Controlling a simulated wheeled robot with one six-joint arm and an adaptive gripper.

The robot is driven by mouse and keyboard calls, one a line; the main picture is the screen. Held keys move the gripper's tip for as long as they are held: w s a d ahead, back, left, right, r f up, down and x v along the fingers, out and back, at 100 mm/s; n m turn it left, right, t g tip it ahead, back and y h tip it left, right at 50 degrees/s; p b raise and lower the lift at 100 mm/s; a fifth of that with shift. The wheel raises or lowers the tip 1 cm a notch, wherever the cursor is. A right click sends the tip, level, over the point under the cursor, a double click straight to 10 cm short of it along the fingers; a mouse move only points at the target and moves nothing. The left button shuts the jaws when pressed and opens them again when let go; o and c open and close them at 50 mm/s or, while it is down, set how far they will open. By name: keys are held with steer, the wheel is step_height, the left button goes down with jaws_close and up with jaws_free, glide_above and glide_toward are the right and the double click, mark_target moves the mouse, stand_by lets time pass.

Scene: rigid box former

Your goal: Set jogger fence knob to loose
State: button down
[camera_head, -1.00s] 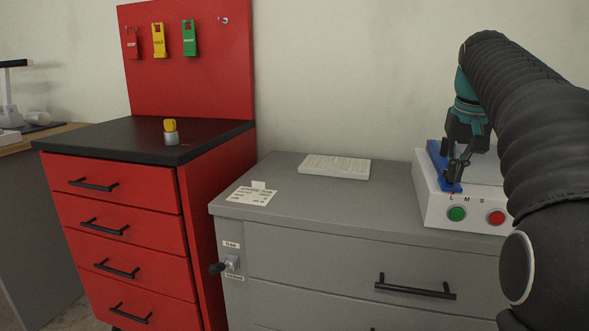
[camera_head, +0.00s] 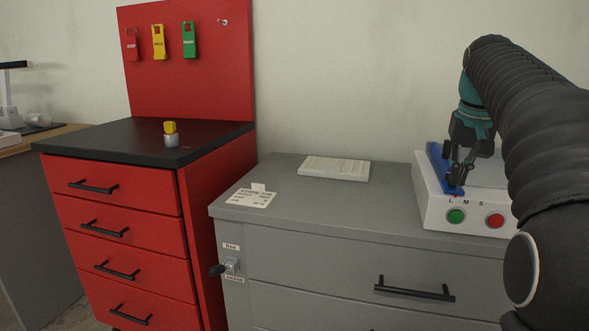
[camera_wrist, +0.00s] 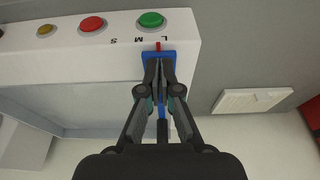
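The jogger (camera_head: 428,205) is a white box on the right of the grey cabinet, with L, M and S marks on its front edge. Its blue fence (camera_head: 437,160) lies near the L mark and shows in the wrist view (camera_wrist: 146,56), with a red pointer at its end. My gripper (camera_head: 460,178) points down over the fence. In the wrist view (camera_wrist: 161,68) its fingers come close together over the blue part. The fence knob is not clearly visible, so I cannot tell whether the fingers grip it.
Green (camera_head: 456,216) and red (camera_head: 495,221) buttons sit on the jogger's front. A white tray (camera_head: 335,168) and a paper card (camera_head: 250,198) lie on the grey cabinet (camera_head: 300,212). A red cabinet (camera_head: 215,190) stands left.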

steer(key=shift+s, duration=0.15)
steer(key=shift+s, duration=0.2)
step_height(320, 180, up, 6)
stand_by(0.4)
steer(key=shift+a, duration=0.1)
